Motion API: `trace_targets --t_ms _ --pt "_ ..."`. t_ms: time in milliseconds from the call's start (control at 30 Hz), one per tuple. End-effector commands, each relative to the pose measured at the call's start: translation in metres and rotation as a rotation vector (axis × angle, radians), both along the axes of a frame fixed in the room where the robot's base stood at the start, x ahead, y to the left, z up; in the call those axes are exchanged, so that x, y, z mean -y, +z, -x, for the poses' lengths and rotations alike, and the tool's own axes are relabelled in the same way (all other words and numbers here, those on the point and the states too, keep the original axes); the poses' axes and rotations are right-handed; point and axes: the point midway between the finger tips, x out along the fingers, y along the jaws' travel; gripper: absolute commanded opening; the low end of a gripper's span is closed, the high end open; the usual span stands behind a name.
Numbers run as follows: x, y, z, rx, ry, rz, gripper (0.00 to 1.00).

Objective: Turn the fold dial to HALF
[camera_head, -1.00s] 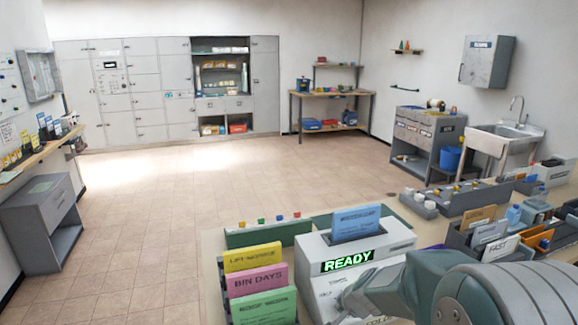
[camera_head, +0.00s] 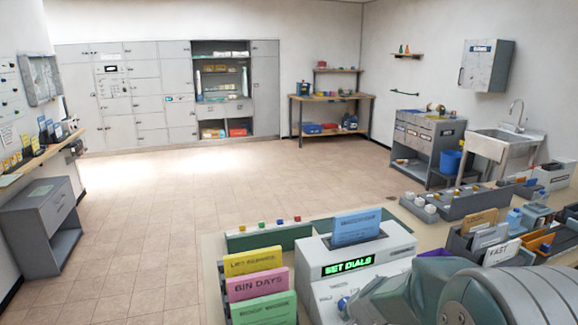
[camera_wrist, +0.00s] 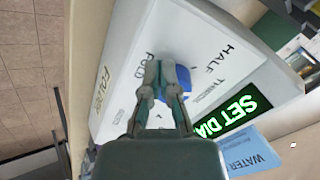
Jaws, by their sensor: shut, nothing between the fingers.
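The folding machine (camera_head: 315,255) is a white box on the table, with a green display (camera_head: 348,267) reading "SET DIALS". In the wrist view its face (camera_wrist: 140,40) shows the printed words "HALF", "FOLD" and what looks like "THIRDS". A blue dial (camera_wrist: 183,80) shows partly behind my fingers, and a bit of blue shows in the head view (camera_head: 343,303). My gripper (camera_wrist: 164,68) is shut, with its fingertips over or against the dial's left side; contact is unclear. The dial's pointer is hidden, so its setting cannot be read.
A blue card (camera_head: 357,227) stands in the machine's top. Yellow, pink and green cards (camera_head: 258,281) stand at its left, and a green tray with coloured pegs (camera_head: 268,235) is behind. Card holders and trays (camera_head: 490,235) crowd the right. The floor beyond is clear.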

Motion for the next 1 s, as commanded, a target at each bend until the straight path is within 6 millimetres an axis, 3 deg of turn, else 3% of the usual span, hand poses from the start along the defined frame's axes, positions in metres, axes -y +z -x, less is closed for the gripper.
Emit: trace_targets --t_ms 367,1000 --pt "-0.002 -0.002 0.007 0.003 -0.002 0.001 0.0" --pt "0.008 0.046 0.038 0.003 -0.001 0.001 0.0"
